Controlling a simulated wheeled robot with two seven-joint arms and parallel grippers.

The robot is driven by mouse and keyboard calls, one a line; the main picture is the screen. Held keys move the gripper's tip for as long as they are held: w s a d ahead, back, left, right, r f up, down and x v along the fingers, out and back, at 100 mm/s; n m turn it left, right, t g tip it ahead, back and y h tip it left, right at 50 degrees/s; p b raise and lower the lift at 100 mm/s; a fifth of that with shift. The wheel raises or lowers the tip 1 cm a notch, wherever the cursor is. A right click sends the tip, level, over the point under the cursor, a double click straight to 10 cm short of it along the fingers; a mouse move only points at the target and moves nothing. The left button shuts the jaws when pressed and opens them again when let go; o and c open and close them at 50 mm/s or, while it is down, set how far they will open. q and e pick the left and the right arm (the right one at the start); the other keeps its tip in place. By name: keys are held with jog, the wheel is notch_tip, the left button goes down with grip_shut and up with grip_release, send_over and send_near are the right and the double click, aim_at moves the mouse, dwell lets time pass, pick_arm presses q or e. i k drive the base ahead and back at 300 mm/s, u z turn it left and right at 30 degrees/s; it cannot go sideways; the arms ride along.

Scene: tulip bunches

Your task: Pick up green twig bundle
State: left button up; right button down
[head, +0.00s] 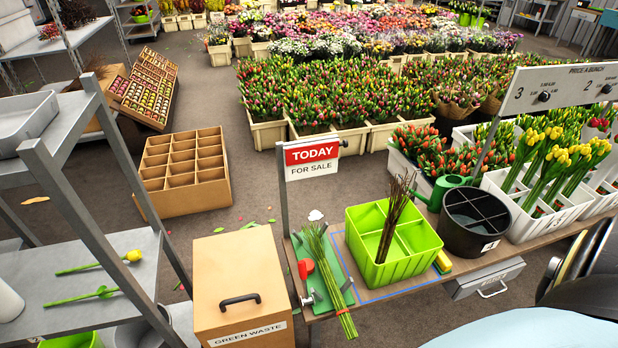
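The green twig bundle (325,268) is a long, thin sheaf of green stems. It lies lengthwise over a green mat (347,268) at the left end of the wooden bench (385,292). A second bundle of brown twigs (393,215) stands upright in a bright green divided crate (418,262) to the right. Neither my left nor my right gripper shows in the head view.
A red object (305,268) sits left of the green bundle. A "TODAY FOR SALE" sign (312,158) rises behind it. A green waste box (240,283) stands left of the bench. A black divided bucket (474,222), watering can (445,190) and tulip crates (545,222) fill the right.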

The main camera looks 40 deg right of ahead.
aim_at(342, 312)
jog(key=z, duration=1.05)
